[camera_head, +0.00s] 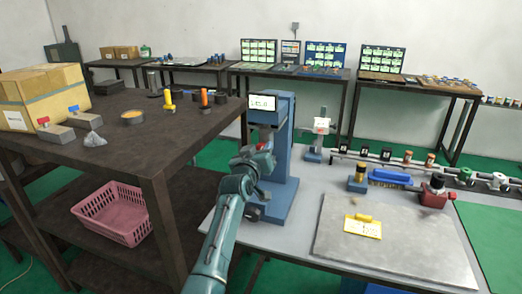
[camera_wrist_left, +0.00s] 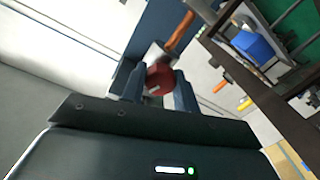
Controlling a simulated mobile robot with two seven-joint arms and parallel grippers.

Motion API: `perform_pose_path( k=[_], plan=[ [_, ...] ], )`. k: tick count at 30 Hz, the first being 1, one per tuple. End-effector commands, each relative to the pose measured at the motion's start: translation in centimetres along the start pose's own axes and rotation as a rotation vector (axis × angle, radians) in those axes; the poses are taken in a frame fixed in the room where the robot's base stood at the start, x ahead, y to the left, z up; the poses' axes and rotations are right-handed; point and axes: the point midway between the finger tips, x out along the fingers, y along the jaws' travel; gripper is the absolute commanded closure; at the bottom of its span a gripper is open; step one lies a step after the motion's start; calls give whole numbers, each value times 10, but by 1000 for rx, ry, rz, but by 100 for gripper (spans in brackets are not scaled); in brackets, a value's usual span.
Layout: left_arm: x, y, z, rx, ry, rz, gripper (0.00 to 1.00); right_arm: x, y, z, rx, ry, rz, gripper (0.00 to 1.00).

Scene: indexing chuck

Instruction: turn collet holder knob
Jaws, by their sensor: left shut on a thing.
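A blue bench machine (camera_head: 282,148) with a small display (camera_head: 262,102) stands on the grey table by the dark bench. My left gripper (camera_head: 264,155) is at the machine's front, below the display, and hides part of it. In the left wrist view the two fingers of my gripper (camera_wrist_left: 160,92) are on either side of a dark red round knob (camera_wrist_left: 160,76), shut on it. A grey shaft and an orange handle (camera_wrist_left: 180,30) show just beyond the knob. The knob is mostly hidden in the head view. My right gripper is not in view.
A dark bench (camera_head: 110,133) with cardboard boxes (camera_head: 45,97) stands close on the left. A grey plate (camera_head: 395,245) with a yellow tag (camera_head: 362,227) lies at right. A red vise-like device (camera_head: 434,192) and a blue brush (camera_head: 390,176) stand behind it.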

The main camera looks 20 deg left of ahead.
Motion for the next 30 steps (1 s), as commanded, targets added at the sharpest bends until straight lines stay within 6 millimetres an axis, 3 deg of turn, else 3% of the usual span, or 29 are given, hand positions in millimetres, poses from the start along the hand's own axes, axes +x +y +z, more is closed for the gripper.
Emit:
perform_pose_path(
  k=[14, 15, 22, 30],
  plan=[
    [0, 0, -1, -11, 1, -1, 93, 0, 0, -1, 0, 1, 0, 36],
    [0, 0, -1, -11, 1, -1, 67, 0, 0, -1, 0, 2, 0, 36],
    [0, 0, 0, -10, 0, 0, 48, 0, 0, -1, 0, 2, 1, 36],
    [0, 0, 0, -10, 0, 0, 48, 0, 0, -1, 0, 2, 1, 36]
  ],
)
